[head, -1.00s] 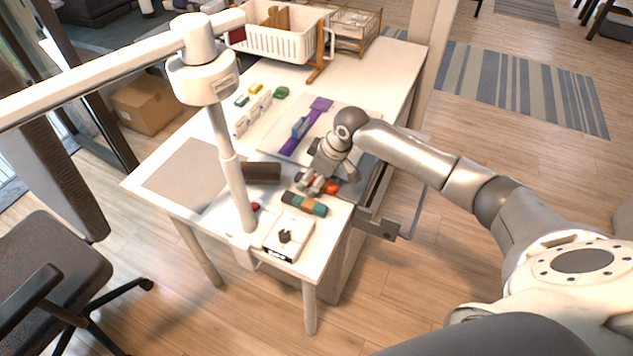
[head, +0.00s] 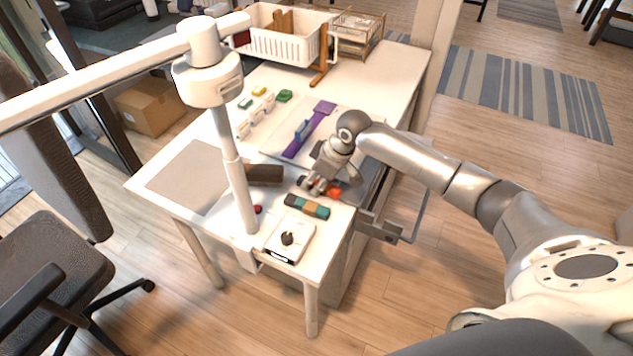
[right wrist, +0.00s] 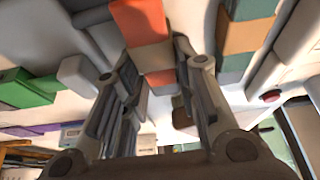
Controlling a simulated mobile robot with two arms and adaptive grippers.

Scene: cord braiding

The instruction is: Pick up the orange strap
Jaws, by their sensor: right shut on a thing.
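The orange strap (head: 334,191) lies at the near right of the white table, partly hidden under my right gripper (head: 317,186) in the head view. In the right wrist view the strap (right wrist: 140,22) is orange with a tan band and runs between the two fingers. My right gripper (right wrist: 150,62) is shut on it there. I cannot tell whether the strap is clear of the surface. My left gripper is not in view.
A green, orange and dark banded roll (head: 307,206) lies close beside the gripper. A dark brown block (head: 264,174), a lamp post (head: 236,185) and a white box with a black knob (head: 290,241) stand nearby. A purple strap (head: 309,130) lies farther back.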

